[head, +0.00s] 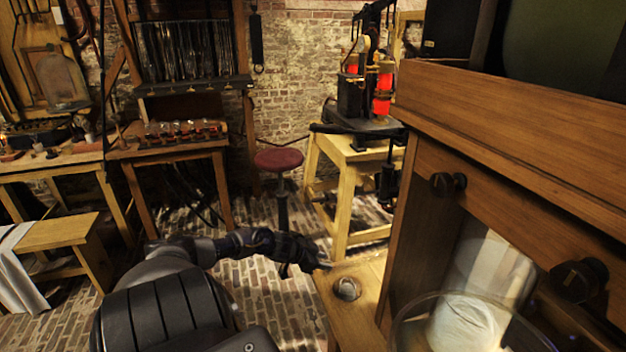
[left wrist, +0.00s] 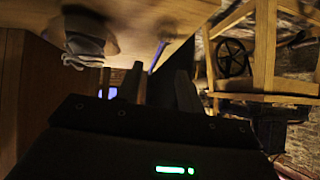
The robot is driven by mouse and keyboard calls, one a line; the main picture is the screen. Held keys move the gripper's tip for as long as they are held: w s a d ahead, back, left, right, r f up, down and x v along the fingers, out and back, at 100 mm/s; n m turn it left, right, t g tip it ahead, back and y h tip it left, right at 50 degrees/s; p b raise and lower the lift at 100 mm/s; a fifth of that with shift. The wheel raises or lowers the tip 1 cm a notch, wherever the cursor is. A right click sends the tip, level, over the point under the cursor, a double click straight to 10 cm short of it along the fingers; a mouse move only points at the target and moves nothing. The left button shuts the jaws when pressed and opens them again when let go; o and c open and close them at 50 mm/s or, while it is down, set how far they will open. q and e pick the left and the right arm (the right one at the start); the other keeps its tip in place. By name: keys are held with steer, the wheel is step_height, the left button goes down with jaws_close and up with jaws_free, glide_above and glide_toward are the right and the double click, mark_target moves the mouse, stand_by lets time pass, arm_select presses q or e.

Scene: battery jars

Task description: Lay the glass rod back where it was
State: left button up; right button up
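I cannot make out the glass rod for certain in either view. My left gripper (head: 312,266) is low in the middle of the head view, beside the left edge of a pale wooden bench top (head: 340,325). A small pale tip shows at its end, too small to identify. In the left wrist view the two dark fingers (left wrist: 162,90) stand apart with a gap between them. A thin bluish-purple streak (left wrist: 158,55) shows beyond them along the wood edge; I cannot tell what it is. My right gripper is not in view.
A small rounded greyish object (head: 346,288) sits on the bench top near my left gripper. A clear glass jar (head: 400,325) is at the lower right, by a tall wooden cabinet (head: 520,150). A red stool (head: 279,159) and a yellow wooden table (head: 350,150) stand beyond.

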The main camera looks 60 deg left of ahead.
arm_select(q)
steer(key=shift+p+v, duration=0.4)
steer(key=shift+v, duration=2.4)
steer(key=shift+w, duration=0.1)
